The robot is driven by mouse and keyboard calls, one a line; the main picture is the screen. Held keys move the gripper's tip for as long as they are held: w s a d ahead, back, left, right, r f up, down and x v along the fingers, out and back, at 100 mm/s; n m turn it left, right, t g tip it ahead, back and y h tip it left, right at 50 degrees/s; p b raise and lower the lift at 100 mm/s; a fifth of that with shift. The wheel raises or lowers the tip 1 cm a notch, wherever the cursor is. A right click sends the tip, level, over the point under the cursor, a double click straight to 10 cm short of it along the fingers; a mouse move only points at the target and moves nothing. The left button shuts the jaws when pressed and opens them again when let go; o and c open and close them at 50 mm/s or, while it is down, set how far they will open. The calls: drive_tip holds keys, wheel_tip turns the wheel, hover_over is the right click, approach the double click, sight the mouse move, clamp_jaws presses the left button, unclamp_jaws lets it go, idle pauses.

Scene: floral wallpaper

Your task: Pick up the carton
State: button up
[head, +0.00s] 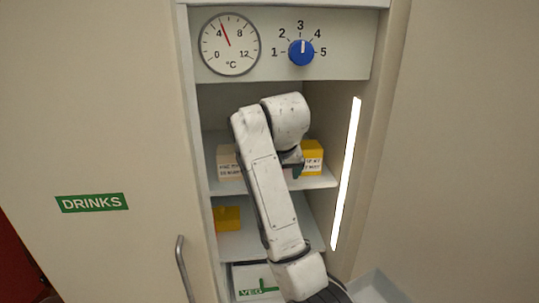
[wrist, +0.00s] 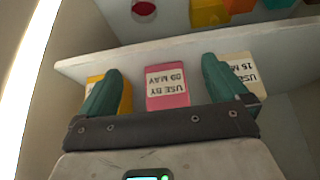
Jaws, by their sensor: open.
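A pink carton (wrist: 168,99) with a "USE BY 09 MAY" label shows between the fingers of my gripper (wrist: 160,67) in the wrist view, label upside down. My gripper is open, with nothing visibly held; contact cannot be told. A yellow carton (wrist: 125,98) is partly hidden behind the left finger, and a cream carton (wrist: 246,72) behind the right. In the head view the cream carton (head: 229,162) and yellow carton (head: 312,157) stand on the upper shelf, either side of my arm. The pink carton is hidden there.
The upper shelf (head: 318,183) is between narrow cabinet walls, with a light strip (head: 346,175) at right. A yellow item (head: 228,218) stands on the lower shelf. A temperature dial (head: 229,44) and blue knob (head: 301,52) are above. A VEG drawer (head: 243,282) is below.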

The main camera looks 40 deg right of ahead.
drive_tip(key=w+d, duration=0.1)
drive_tip(key=w, duration=0.1)
drive_tip(key=w+d+b, duration=0.1)
drive_tip(key=w+d, duration=0.1)
drive_tip(key=shift+w+d, duration=0.2)
drive_tip(key=shift+w, duration=0.15)
drive_tip(key=shift+w+d+p, duration=0.25)
drive_tip(key=shift+w+d, duration=0.3)
drive_tip(key=shift+w, duration=0.25)
drive_tip(key=shift+w+d+p, duration=0.25)
drive_tip(key=shift+w+d, duration=0.25)
drive_tip(key=shift+w, duration=0.35)
drive_tip(key=shift+w+d+p, duration=0.25)
drive_tip(key=shift+w+d, duration=0.3)
drive_tip(key=shift+w, duration=0.25)
drive_tip(key=shift+w+d+f+p, duration=0.1)
drive_tip(key=shift+w+f+p, duration=0.15)
drive_tip(key=shift+f, duration=0.45)
drive_tip(key=shift+c, duration=0.3)
drive_tip(key=c, duration=1)
